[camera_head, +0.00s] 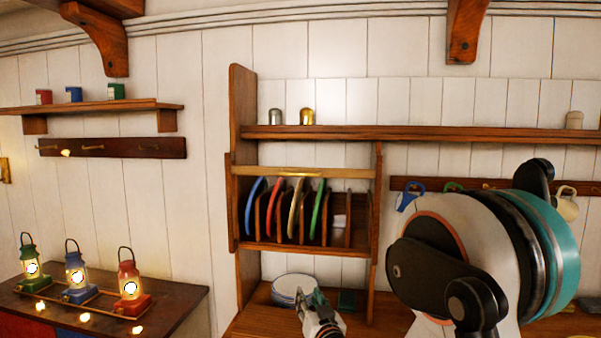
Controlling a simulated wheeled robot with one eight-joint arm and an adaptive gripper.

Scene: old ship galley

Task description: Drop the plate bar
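A wooden plate rack (234,210) hangs on the wall, with several coloured plates upright between its dividers. The blue plate (256,205), red plate (271,207), cream plate (296,207) and green plate (318,208) show edge-on. A light wooden bar (350,173) with a brass-coloured strip runs across the rack front, above most of the plates' height. My gripper (316,297) is low in front of the rack, well below the bar, beside a stack of white plates (290,287). Its fingertips are small, and I cannot tell whether they are apart.
My arm fills the lower right and hides part of the counter and wall. Mugs hang on a peg rail (400,184) right of the rack. A shelf (420,133) runs above. Three lit lanterns (76,275) stand on the left cabinet. Space directly before the rack looks clear.

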